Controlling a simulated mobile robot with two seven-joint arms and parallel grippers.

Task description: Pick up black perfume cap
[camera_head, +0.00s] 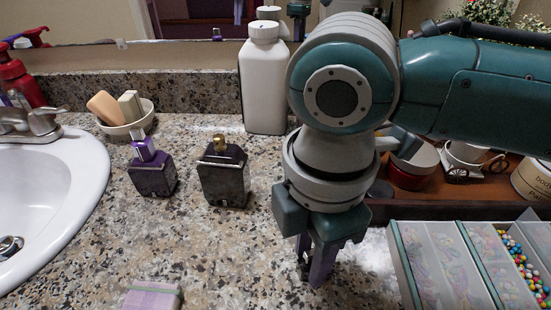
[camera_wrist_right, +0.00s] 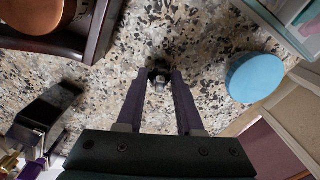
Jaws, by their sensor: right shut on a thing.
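My right gripper (camera_head: 312,272) points down at the speckled counter, in front of the wooden tray's left end. In the right wrist view its two purple fingers (camera_wrist_right: 159,78) converge on the small black perfume cap (camera_wrist_right: 158,74) and are shut on it. The cap is close to the counter; I cannot tell whether it touches it. In the head view the cap is mostly hidden by the fingers. A black perfume bottle (camera_head: 223,175) with a bare gold nozzle stands upright to the left of the gripper. My left gripper is not in view.
A purple-topped bottle (camera_head: 152,168), soap dish (camera_head: 127,125) and sink (camera_head: 75,165) are at left. A white bottle (camera_head: 263,80) stands behind. A compartment box (camera_head: 399,262) and wooden tray (camera_head: 445,209) are right. A blue round object (camera_wrist_right: 254,78) shows in the wrist view.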

